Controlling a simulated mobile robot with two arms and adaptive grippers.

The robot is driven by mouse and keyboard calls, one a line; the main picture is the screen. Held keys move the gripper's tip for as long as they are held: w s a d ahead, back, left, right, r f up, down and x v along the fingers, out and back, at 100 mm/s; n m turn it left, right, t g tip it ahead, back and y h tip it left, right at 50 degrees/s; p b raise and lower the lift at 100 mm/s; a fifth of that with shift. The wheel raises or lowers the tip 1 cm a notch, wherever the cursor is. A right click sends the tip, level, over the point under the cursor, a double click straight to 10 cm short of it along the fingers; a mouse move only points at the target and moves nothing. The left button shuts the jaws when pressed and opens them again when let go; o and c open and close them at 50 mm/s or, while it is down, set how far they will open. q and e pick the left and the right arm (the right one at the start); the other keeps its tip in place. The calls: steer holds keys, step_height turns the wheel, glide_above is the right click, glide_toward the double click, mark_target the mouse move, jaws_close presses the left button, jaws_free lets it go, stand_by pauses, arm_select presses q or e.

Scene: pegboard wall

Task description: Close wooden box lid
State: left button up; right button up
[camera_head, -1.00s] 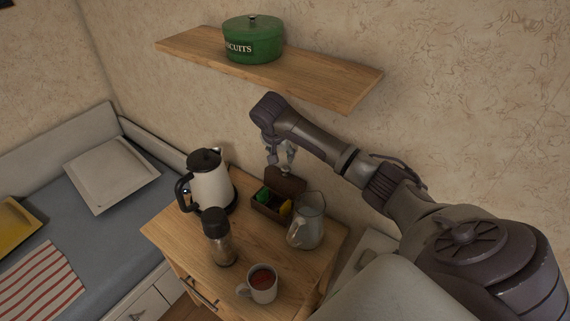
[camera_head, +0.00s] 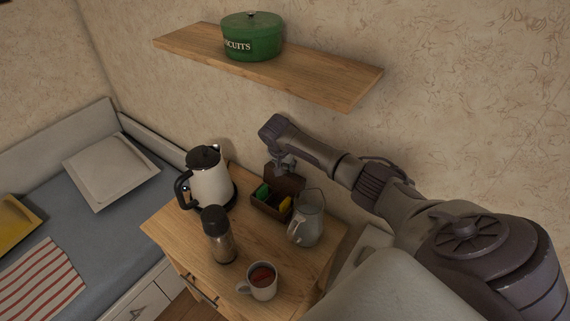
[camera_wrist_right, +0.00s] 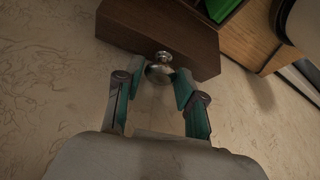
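The dark wooden box (camera_head: 268,211) sits on the small wooden cabinet between the kettle and the glass pitcher. Its lid (camera_head: 296,184) stands raised at the back, and green and yellow items show inside. In the right wrist view the lid's brown face (camera_wrist_right: 125,27) fills the top, with a round metal knob (camera_wrist_right: 158,71) on it. My right gripper (camera_head: 284,169) is at the lid. Its two fingers (camera_wrist_right: 160,84) are apart, one on each side of the knob, with small gaps visible. My left gripper is not in view.
A white kettle (camera_head: 211,186) stands left of the box, and a glass pitcher (camera_head: 308,222) stands close on its right. A bottle (camera_head: 220,240) and a mug (camera_head: 262,284) are in front. A wall shelf (camera_head: 325,82) with a green biscuit tin (camera_head: 252,38) hangs above.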

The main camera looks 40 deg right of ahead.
steer(key=c, duration=0.5)
jaws_close()
steer(key=shift+s+a+r+h+p, duration=0.2)
steer(key=shift+a+h+p, duration=0.3)
steer(key=shift+p, duration=0.4)
steer(key=s+a+f+t+h, duration=0.1)
steer(key=a+h, duration=0.3)
steer(key=a, duration=0.2)
steer(key=shift+s+t, duration=0.3)
steer(key=shift+s, duration=0.1)
steer(key=shift+f, duration=0.15)
